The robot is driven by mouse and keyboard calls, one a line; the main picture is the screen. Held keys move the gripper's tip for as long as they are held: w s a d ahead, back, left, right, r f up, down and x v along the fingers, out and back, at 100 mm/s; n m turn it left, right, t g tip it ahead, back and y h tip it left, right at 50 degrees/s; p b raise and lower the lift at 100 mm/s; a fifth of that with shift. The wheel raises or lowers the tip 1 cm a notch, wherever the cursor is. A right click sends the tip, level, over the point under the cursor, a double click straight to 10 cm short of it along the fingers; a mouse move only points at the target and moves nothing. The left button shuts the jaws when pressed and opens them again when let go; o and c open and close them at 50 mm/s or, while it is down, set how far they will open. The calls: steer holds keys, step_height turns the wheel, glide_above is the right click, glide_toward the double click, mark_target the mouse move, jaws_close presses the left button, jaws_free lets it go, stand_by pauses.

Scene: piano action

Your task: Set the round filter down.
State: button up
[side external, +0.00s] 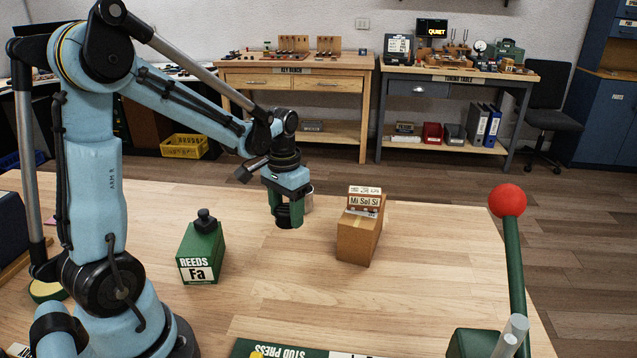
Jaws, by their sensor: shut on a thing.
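My gripper (286,208) points down over the middle of the wooden table, its green fingers shut on a dark round piece. This black piece, the round filter (289,217), shows between and below the fingers. Its underside is close to the tabletop, but I cannot tell whether it touches. The fingers hide part of it.
A green REEDS Fa box (200,252) with a black knob stands left and nearer. A cardboard box (356,240) bearing a Mi Sol Si block (364,201) stands to the right. Tabletop between is clear.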

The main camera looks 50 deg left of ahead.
mark_target(283, 237)
steer(key=a+f, duration=0.2)
steer(key=a, duration=0.1)
steer(key=shift+w, duration=0.15)
steer(key=shift+f, duration=1.95)
steer(key=shift+f, duration=0.15)
steer(key=o, duration=1.1)
